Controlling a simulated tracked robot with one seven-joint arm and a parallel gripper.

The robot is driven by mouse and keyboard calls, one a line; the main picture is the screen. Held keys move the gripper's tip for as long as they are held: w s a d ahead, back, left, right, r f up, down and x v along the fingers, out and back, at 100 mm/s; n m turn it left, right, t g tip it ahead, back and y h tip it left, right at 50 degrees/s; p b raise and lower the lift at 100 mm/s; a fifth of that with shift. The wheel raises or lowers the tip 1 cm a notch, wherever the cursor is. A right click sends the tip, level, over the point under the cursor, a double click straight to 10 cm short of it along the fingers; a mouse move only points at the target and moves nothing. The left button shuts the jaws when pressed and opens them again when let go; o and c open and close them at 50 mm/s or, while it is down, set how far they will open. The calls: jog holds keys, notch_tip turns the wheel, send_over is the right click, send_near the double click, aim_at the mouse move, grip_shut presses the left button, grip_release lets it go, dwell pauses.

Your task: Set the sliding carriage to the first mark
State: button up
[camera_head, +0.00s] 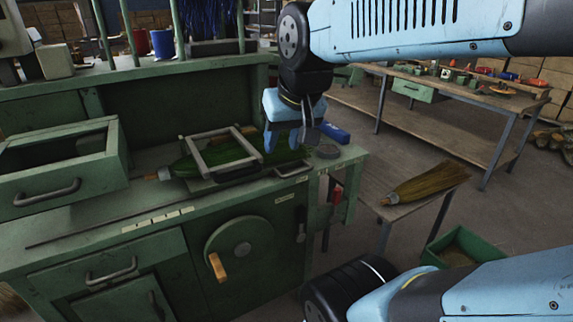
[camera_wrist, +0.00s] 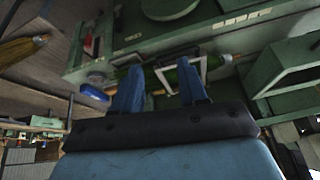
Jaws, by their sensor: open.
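A pale grey rectangular frame, which looks like the sliding carriage (camera_head: 225,171), stands on the green workbench around a green-bristled broom (camera_head: 180,168) lying along the top. Pale label plates, possibly the marks (camera_head: 157,219), sit along the bench's front edge; their writing is too small to read. My gripper (camera_head: 290,142) is open above the bench, right of the frame and apart from it. In the wrist view my gripper (camera_wrist: 160,88) shows two blue fingers spread apart with nothing clearly held; the frame (camera_wrist: 203,66) appears beyond them, partly hidden.
An open green drawer box (camera_head: 60,165) stands at the bench's left. A round plate with an orange handle (camera_head: 217,266) is on the bench front. A blue object (camera_head: 335,132) lies at the right end. A straw broom (camera_head: 425,184) rests on a side table.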

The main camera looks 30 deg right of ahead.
jog(key=w+d+f+m+g, duration=0.25)
jog(key=w+d+m, duration=0.6)
jog(key=w, duration=0.45)
jog(key=m, duration=0.8)
send_near(298, 172)
jog(key=shift+g, duration=0.35)
jog(key=w+f, duration=0.1)
jog(key=f, duration=0.4)
jog(key=w+f, duration=0.1)
jog(key=f, duration=0.2)
jog(key=shift+w, duration=0.3)
jog(key=shift+r, duration=0.1)
jog(key=shift+c, duration=0.3)
grip_shut()
jog(key=shift+d, duration=0.2)
jog(key=shift+a, duration=0.15)
